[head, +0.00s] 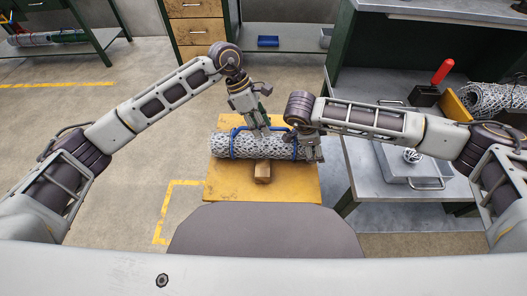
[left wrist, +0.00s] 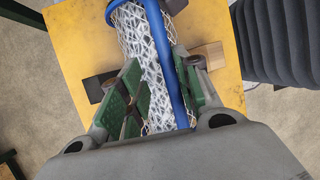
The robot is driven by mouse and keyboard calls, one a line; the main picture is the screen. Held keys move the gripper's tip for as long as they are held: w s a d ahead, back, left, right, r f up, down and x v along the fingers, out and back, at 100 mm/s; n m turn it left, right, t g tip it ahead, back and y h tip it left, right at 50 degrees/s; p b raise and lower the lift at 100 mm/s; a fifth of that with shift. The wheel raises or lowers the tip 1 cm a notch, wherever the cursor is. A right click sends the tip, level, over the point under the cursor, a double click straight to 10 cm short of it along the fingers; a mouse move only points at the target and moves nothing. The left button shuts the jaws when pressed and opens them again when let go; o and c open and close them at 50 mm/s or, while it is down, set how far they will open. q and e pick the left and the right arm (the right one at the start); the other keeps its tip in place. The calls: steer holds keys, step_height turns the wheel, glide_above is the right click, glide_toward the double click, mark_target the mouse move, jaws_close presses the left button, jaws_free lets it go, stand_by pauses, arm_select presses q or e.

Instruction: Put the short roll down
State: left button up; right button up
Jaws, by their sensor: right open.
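The short roll (head: 222,146) of pale wire mesh with blue bands lies level across the yellow platform (head: 290,190), over a wooden block (head: 262,172). I cannot tell whether it bears fully on the platform. My left gripper (head: 266,130) comes down on the roll's middle from above. In the left wrist view, the green-padded fingers of the left gripper (left wrist: 160,95) stand on both sides of the mesh roll (left wrist: 150,60), shut on it, with a blue band along the right finger. My right gripper (head: 310,155) is open at the roll's right end.
A grey metal bench (head: 375,190) stands right of the platform, with a grey lidded case (head: 405,165) and another mesh roll (head: 490,98). A drawer cabinet (head: 197,30) and a blue tray (head: 268,41) are behind. The floor left of the platform is clear.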

arm_select(q)
steer(key=shift+r, duration=0.15)
steer(key=v, duration=1.1)
steer(key=shift+w+a+r, duration=0.15)
steer(key=shift+a+r, duration=0.1)
arm_select(e)
steer(key=shift+r, duration=0.1)
steer(key=shift+v, duration=5.9)
